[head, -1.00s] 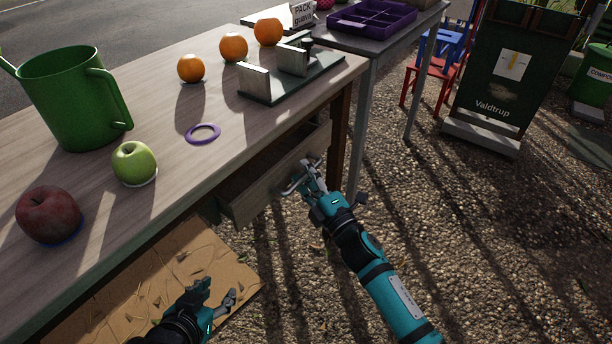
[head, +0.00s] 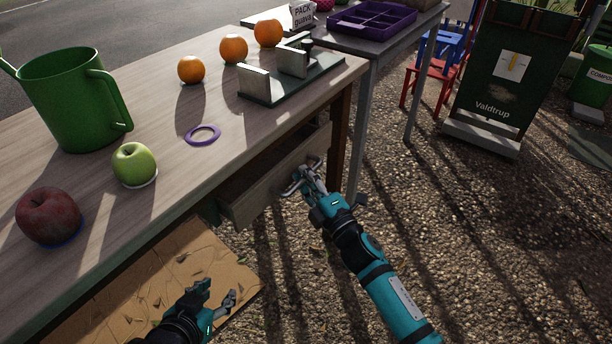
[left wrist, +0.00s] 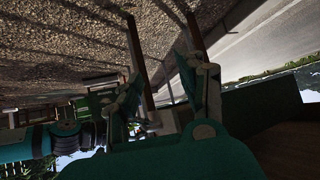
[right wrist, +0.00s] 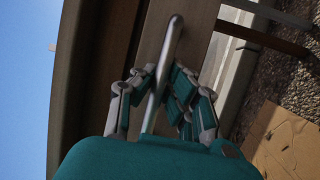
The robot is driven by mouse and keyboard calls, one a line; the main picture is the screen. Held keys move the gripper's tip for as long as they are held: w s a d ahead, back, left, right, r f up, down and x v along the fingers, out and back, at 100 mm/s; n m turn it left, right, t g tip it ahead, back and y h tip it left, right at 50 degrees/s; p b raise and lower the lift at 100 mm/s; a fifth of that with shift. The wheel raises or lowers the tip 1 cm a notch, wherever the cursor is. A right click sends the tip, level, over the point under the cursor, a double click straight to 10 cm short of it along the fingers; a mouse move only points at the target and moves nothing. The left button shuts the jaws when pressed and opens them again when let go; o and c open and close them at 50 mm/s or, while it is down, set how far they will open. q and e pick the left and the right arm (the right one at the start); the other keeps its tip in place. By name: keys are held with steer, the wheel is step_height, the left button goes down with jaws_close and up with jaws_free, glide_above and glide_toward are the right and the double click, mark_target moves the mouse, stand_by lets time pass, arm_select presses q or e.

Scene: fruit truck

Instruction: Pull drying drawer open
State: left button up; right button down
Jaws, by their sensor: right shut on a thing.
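The wooden drawer (head: 270,185) under the table top stands partly open, with a strip of its inside showing. Its silver bar handle (right wrist: 166,65) is on the front face. My right gripper (head: 306,178) is at the drawer front, and in the right wrist view its fingers (right wrist: 165,95) are closed around the handle. In the head view the fingers cover part of the handle. My left gripper (head: 221,297) is low at the front, away from the drawer. Its fingers are apart and empty in the left wrist view (left wrist: 165,90).
The wooden table (head: 150,75) holds a green watering can (head: 70,100), a red apple (head: 48,215), a green apple (head: 133,164), oranges (head: 233,48) and a purple ring (head: 203,135). Cardboard (head: 160,285) lies below. Gravel to the right of the drawer is clear.

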arm_select(q)
steer(key=s+a+f+g+p, duration=0.1)
steer(key=s+f+g+p, duration=0.1)
steer(key=s, duration=0.3)
steer(key=s+a+f+g+y+p, duration=0.1)
steer(key=s+a+f+g+p, duration=0.1)
steer(key=s+g, duration=0.2)
steer(key=shift+s+a+y+p, duration=0.2)
steer(key=shift+s+y+p, duration=0.15)
steer(key=shift+s, duration=0.2)
arm_select(e)
steer(key=s+d, duration=0.7)
steer(key=d, duration=0.2)
steer(key=s+d, duration=0.7)
steer(key=d, duration=0.3)
steer(key=shift+d, duration=0.2)
steer(key=shift+r, duration=0.1)
steer(key=c, duration=1.3)
jaws_free()
steer(key=shift+c, duration=0.2)
steer(key=v, duration=1.2)
